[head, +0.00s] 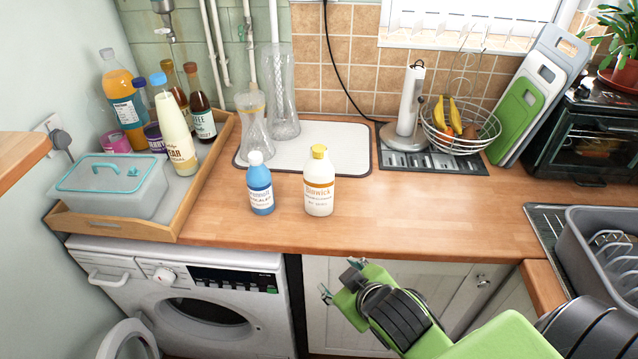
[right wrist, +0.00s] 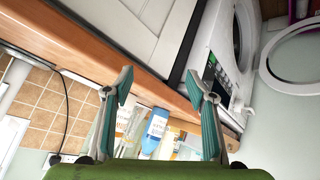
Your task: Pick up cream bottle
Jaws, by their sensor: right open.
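The cream bottle (head: 319,185), with a yellow cap and a pale label, stands upright on the wooden worktop (head: 420,215). A blue bottle (head: 260,185) with a white cap stands just left of it. My right gripper (head: 340,279) is open and empty, in front of the worktop's front edge and apart from both bottles. In the right wrist view, the blue bottle (right wrist: 155,130) shows between the open fingers (right wrist: 160,82). The cream bottle (right wrist: 123,122) seems to show beside it, partly hidden by a finger. My left gripper is out of view.
A wooden tray (head: 105,226) with a lidded box and several bottles stands at the left. Behind the bottles are a white mat (head: 340,140) and glass vases (head: 282,100). A fruit basket (head: 460,130) stands farther right. The worktop right of the cream bottle is clear.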

